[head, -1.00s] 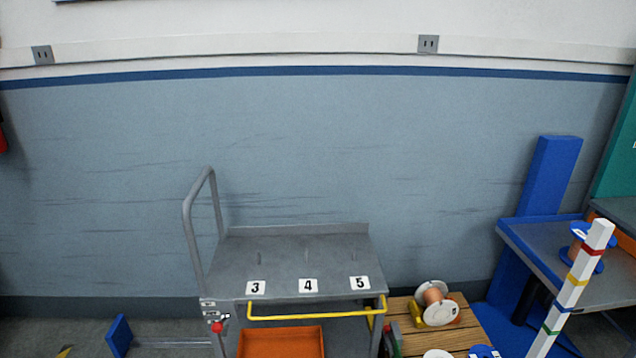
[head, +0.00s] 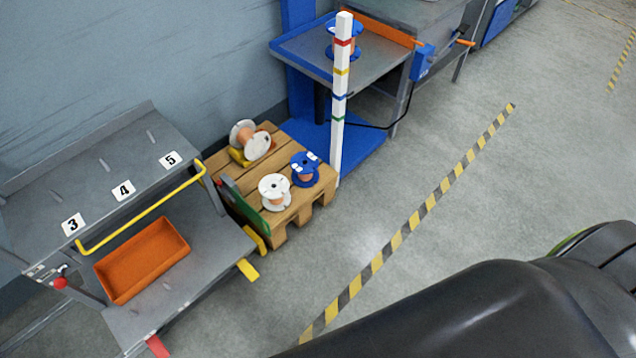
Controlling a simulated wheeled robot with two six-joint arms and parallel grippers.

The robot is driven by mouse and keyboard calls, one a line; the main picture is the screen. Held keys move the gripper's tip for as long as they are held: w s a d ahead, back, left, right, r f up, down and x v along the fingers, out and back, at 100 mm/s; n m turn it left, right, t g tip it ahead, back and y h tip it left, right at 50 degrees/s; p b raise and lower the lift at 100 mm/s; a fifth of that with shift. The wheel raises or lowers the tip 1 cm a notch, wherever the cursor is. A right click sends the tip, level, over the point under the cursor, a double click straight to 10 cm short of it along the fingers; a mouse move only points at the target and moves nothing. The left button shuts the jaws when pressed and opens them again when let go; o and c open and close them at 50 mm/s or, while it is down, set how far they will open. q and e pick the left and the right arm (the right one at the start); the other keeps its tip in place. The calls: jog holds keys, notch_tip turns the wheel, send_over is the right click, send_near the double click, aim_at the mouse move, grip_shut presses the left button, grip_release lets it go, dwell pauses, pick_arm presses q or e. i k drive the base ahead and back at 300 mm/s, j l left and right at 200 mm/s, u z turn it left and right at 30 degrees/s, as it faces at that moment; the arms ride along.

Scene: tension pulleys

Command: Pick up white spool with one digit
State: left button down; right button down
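Two white spools with copper-coloured wire are on a wooden pallet (head: 222,165). One white spool (head: 275,190) stands upright near the pallet's front edge, and its markings are too small to read. The other white spool (head: 257,146) lies on its side on a yellow support at the back. A blue spool (head: 304,170) with white labels stands beside the front white one. Neither of my grippers is in view. Only a dark part of my own body shows at the lower right.
A grey cart (head: 205,240) with plates 3, 4 and 5, a yellow bar and an orange bin (head: 142,260) stands left. A striped white post (head: 340,100) rises beside the pallet, before a blue-edged table (head: 290,54) holding another blue spool. Floor right of the pallet is clear.

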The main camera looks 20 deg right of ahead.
aim_at(275, 193)
jog(key=z, duration=0.3)
jog(key=u, duration=1.2)
jog(key=l+u, duration=0.1)
jog(key=l, duration=0.8)
jog(key=l+u, duration=0.1)
jog(key=l, duration=0.8)
jog(key=k+l+u, duration=0.1)
jog(key=l, duration=0.75)
